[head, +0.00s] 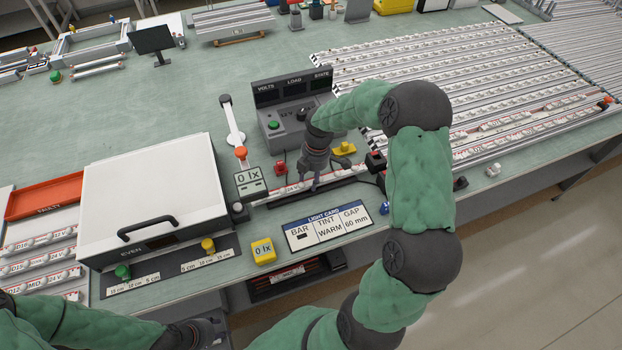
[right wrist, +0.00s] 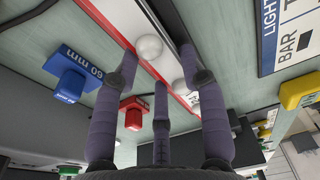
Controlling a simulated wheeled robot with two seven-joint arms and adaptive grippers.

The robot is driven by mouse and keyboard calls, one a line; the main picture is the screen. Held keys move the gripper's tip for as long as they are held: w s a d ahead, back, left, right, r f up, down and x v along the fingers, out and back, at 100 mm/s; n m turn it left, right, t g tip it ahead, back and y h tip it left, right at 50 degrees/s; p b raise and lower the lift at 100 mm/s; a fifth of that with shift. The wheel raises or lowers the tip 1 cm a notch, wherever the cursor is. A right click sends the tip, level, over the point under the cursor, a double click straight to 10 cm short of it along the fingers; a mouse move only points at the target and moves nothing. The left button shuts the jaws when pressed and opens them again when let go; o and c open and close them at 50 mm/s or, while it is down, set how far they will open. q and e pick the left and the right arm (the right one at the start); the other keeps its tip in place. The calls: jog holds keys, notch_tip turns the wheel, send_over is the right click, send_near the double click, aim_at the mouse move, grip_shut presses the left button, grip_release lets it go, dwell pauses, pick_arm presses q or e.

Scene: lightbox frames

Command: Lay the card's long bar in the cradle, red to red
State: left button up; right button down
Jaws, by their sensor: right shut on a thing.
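A white light bar (right wrist: 150,47) with round lenses and red edging is between the fingers of my right gripper (right wrist: 160,66). In the head view my right gripper (head: 316,182) is shut on this bar (head: 292,187), over the dark cradle strip (head: 282,202) behind the card. I cannot tell whether the bar rests in it or hangs just above; my fingers hide part of both. The light card (head: 328,227) reads BAR with a dash, TINT WARM, GAP 60 mm. My left gripper (head: 205,334) is low at the left, partly seen, and its fingers are unclear.
A volts and load meter box (head: 292,100) stands behind. A white-lidded box (head: 155,185) is at left; racks of bars (head: 440,90) fill the right.

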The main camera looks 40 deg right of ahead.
jog(key=shift+f, duration=0.1)
jog(key=c, duration=0.7)
grip_release()
jog(key=shift+f, duration=0.1)
notch_tip(320, 180, up, 12)
jog(key=d+p, duration=0.1)
jog(key=p, duration=0.1)
jog(key=shift+s+d+p, duration=0.15)
jog(key=shift+d+p, duration=0.1)
jog(key=shift+p, duration=0.1)
